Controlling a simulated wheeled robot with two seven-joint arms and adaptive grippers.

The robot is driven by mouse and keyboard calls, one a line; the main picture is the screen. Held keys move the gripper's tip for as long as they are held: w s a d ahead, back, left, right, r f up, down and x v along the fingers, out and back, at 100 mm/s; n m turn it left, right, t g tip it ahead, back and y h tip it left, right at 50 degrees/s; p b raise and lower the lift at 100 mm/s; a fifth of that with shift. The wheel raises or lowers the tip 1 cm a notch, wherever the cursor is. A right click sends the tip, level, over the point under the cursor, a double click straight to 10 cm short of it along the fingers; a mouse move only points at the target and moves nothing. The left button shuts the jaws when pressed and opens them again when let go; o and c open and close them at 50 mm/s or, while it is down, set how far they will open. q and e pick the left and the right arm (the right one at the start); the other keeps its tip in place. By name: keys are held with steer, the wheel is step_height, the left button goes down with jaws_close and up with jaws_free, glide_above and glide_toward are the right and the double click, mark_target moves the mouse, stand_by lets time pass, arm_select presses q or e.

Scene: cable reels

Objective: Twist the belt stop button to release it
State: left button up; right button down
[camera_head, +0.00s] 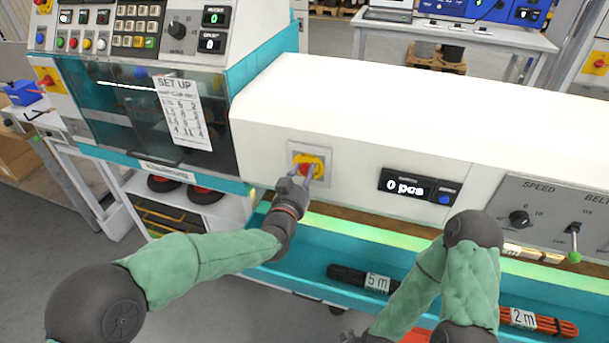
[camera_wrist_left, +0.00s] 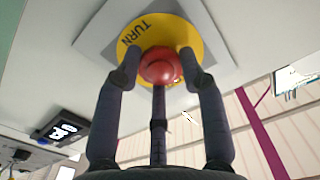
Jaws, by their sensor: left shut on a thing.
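The belt stop button (camera_wrist_left: 161,66) is a red mushroom knob on a yellow disc marked TURN (camera_wrist_left: 188,40), on a grey plate on the machine's white front. In the head view the yellow disc (camera_head: 317,158) shows, with the red knob (camera_head: 306,169) partly hidden by my gripper. My left gripper (camera_head: 304,177) is at the button. In the left wrist view its fingers (camera_wrist_left: 160,72) are closed around the knob from both sides. My right arm comes in at the lower right of the head view; its gripper is mostly cut off at the bottom edge (camera_head: 352,339).
Right of the button is a counter display (camera_head: 407,186) reading 0 pcs, then a panel with a speed knob (camera_head: 519,218) and a belt lever (camera_head: 574,240). Below, the teal trough holds a black cable bundle (camera_head: 346,275) tagged 5 m and a red one (camera_head: 553,325) tagged 2 m.

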arm_select(q)
steer(key=shift+s+f+m, duration=0.1)
steer(key=shift+f+m, duration=0.1)
steer(key=shift+m, duration=1.3)
steer(key=o, duration=1.2)
steer(key=shift+c, duration=0.2)
steer(key=shift+r, duration=0.1)
steer(key=v, duration=1.2)
